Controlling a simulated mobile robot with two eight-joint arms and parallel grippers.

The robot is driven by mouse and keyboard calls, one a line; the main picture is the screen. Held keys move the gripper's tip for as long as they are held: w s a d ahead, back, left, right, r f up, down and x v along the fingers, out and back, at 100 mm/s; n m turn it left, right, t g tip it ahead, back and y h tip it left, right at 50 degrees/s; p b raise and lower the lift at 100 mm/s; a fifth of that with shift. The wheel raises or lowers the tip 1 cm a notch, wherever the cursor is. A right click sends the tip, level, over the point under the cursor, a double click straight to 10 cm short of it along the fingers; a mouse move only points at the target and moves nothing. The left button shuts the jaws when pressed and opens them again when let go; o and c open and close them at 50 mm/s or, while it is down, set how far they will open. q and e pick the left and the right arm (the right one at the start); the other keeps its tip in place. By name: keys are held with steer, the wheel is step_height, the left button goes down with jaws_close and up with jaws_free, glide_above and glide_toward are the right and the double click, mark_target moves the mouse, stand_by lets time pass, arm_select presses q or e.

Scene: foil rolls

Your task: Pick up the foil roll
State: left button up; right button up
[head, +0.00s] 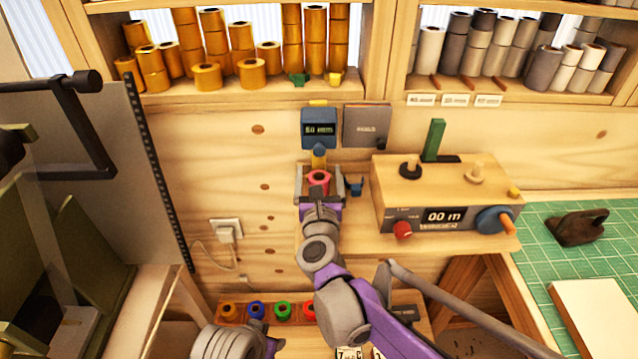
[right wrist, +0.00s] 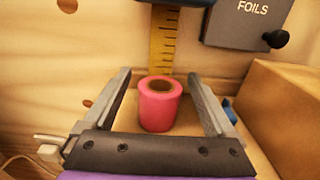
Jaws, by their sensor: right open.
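A pink foil roll (head: 318,181) with a brown core stands upright on a small wooden ledge against the wall. It also shows in the right wrist view (right wrist: 160,106), in the middle. My right gripper (head: 320,172) is open, with one finger on each side of the roll. In the right wrist view, a gap shows between the roll and each finger of the right gripper (right wrist: 160,78), so neither appears to touch it. The lower part of the roll is partly hidden by the gripper in the head view. My left gripper is not clearly visible.
A yellow ruler (right wrist: 164,45) stands behind the roll. A wooden box with a meter display (head: 445,216) is close on the right. A dark foils panel (head: 367,125) and a blue display (head: 319,127) hang above. Shelves of gold rolls (head: 206,77) are higher up.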

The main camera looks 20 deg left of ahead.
steer(key=shift+c, duration=0.2)
jaws_close()
steer(key=shift+r, duration=0.15)
